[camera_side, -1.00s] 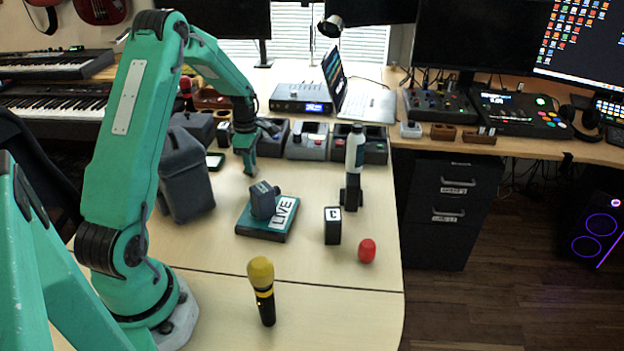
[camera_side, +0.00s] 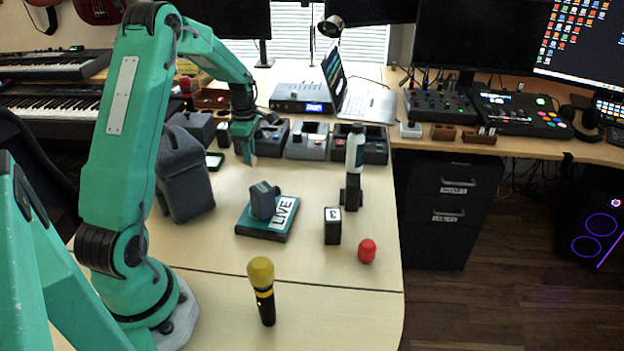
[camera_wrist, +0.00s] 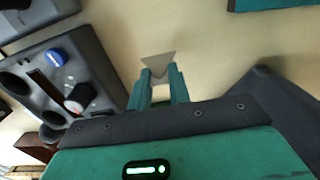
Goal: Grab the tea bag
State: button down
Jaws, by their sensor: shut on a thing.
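The tea bag (camera_wrist: 157,66) is a small grey-beige triangle at the tips of my gripper in the wrist view. My gripper (camera_wrist: 160,80) is shut on it, with the two green fingers on either side of its lower part. In the side view my gripper (camera_side: 250,157) is over the back left of the pale table, in front of the dark trays. There the tea bag is too small to make out clearly.
Dark trays (camera_side: 271,139) stand behind my gripper, and a dark grey bin-like container (camera_side: 184,178) is to its left. A teal LIVE block (camera_side: 262,232), a bottle (camera_side: 355,150), a red capsule (camera_side: 367,251) and a yellow-topped microphone (camera_side: 262,290) stand nearer the front. Bare table lies between.

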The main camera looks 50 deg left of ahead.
jog(key=w+d+r, duration=0.1)
jog(key=d+r, duration=0.6)
jog(key=d, duration=0.4)
jog(key=shift+d+r, duration=0.25)
jog(key=shift+d, duration=0.05)
jog(key=shift+w+d, duration=0.15)
